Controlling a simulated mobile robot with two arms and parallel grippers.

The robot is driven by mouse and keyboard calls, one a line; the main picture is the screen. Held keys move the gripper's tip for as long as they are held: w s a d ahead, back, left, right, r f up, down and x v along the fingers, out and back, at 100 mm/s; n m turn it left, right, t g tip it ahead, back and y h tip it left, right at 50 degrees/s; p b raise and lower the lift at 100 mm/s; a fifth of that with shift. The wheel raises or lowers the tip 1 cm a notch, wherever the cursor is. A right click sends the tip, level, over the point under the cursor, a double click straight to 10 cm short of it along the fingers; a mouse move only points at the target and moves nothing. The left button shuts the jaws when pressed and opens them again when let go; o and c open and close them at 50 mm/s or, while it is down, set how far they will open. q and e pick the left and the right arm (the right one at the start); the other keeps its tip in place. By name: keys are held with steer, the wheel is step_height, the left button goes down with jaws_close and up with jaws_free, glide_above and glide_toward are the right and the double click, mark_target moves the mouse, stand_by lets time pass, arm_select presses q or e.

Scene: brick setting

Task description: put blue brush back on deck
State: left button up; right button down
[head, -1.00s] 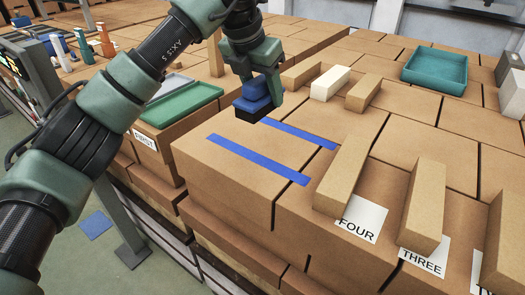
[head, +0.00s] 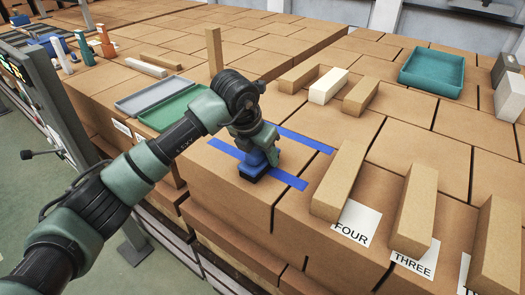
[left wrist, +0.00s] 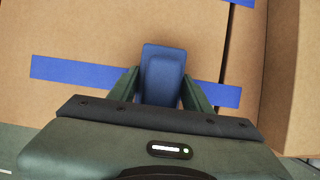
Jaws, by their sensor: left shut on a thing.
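The blue brush (head: 254,168) has a blue body and a dark base, and shows in the head view near the front edge of the brick deck (head: 228,195). My left gripper (head: 262,152) is shut on the brush from above. In the left wrist view the brush (left wrist: 163,72) sits between the two fingers. Its base is at or very near the deck surface, over the near blue tape strip (head: 288,178); I cannot tell if it touches. A second blue strip (head: 306,140) lies farther back. My right gripper is not in view.
Tan bricks (head: 340,180) stand to the right by the FOUR (head: 352,228) and THREE (head: 414,258) labels. A green tray (head: 170,112) and a grey tray (head: 150,95) lie to the left. A teal tray (head: 432,72) is at the back right.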

arm_select(q)
steer(key=o, duration=1.3)
steer(key=b+v, duration=0.3)
steer(key=v, duration=0.8)
steer(key=shift+r, duration=0.1)
steer(key=shift+s+r, duration=0.15)
steer(key=shift+r, duration=0.3)
